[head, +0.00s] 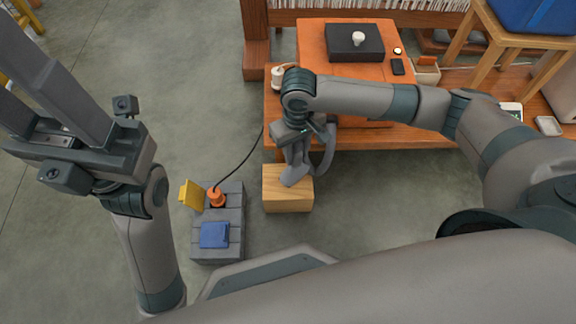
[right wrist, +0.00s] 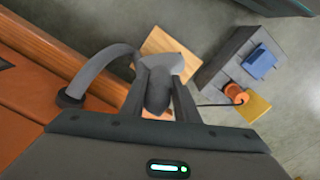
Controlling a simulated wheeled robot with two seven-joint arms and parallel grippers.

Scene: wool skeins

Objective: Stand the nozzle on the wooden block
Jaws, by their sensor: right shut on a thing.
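The grey nozzle (head: 293,174) is in my right gripper (head: 302,146), which points down. In the right wrist view the nozzle (right wrist: 158,92) sits between the two fingers of the right gripper (right wrist: 161,80), shut on it. A grey curved tube (right wrist: 108,56) bends away beside it. The wooden block (head: 288,200) is on the floor side of the orange bench, under the nozzle; it also shows in the right wrist view (right wrist: 160,42). The nozzle's lower end overlaps the block's top; I cannot tell if they touch. My left gripper (head: 24,88) is open and empty, far left.
A grey crate-like box (head: 232,237) left of the block carries a blue item (head: 214,235), an orange spool-like piece (head: 216,197) and a yellow piece (head: 191,195). A black cable runs to it. The orange bench (head: 310,35) holds a dark box (head: 355,48).

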